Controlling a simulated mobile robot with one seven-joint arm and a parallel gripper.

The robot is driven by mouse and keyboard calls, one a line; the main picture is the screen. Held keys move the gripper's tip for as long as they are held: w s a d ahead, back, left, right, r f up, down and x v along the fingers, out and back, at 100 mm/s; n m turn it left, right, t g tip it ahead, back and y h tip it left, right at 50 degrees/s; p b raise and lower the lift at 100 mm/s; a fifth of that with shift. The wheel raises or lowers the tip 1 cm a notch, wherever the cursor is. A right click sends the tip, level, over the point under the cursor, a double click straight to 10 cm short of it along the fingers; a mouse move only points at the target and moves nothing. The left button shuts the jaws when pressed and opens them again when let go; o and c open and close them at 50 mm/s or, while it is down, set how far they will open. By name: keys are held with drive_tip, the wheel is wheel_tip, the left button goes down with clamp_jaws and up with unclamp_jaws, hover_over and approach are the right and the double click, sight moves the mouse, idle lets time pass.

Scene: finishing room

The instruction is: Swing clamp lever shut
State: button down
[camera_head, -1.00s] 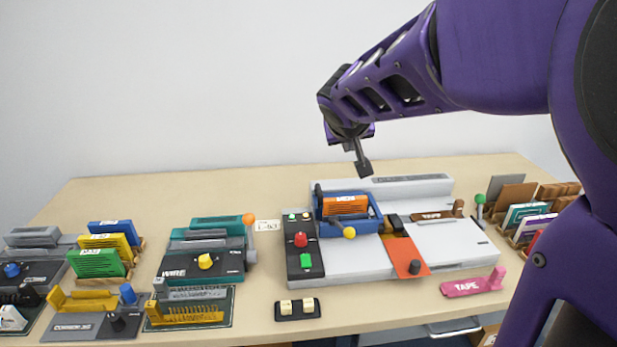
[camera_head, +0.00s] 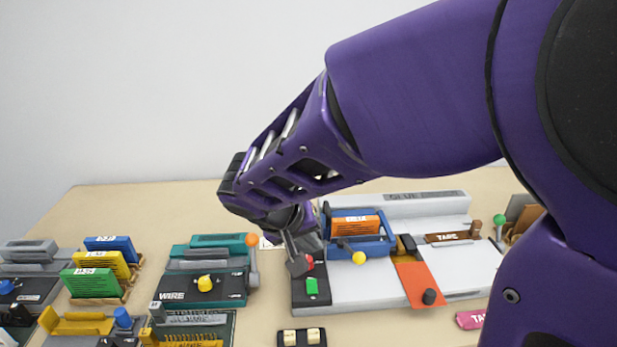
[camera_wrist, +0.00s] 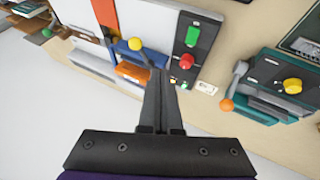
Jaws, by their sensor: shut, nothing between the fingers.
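The blue clamp (camera_head: 376,246) on the grey glue machine (camera_head: 425,198) holds an orange block (camera_head: 355,225). Its dark lever ends in a yellow knob (camera_head: 358,258), which points toward the front; the knob also shows in the wrist view (camera_wrist: 134,43). My gripper (camera_head: 298,266) is shut and empty, pointing down over the black button panel, left of the clamp. In the wrist view, the fingers (camera_wrist: 158,80) reach close to the lever's inner end, and I cannot tell whether they touch. The fingers partly cover the clamp's side there.
The panel has a red button (camera_wrist: 187,62) and a green switch (camera_head: 311,286). Left of it stands the teal wire machine (camera_head: 205,262) with an orange-knobbed lever (camera_head: 252,240). An orange strip (camera_head: 418,281) lies right of the clamp. The table behind the wire machine is bare.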

drive_tip(key=b+x, duration=0.2)
drive_tip(key=x, duration=0.7)
drive_tip(key=shift+w+f, duration=0.1)
drive_tip(key=shift+f, duration=0.25)
drive_tip(key=shift+w+d+f+p, duration=0.1)
drive_tip(key=shift+w+d+f, duration=0.05)
drive_tip(key=shift+d, duration=0.55)
drive_tip(key=shift+w+d+f+p, duration=0.15)
drive_tip(key=shift+d, duration=0.55)
drive_tip(key=shift+w+d+f+p, duration=0.1)
drive_tip(key=shift+w+d+f, duration=0.05)
drive_tip(key=shift+d, duration=0.55)
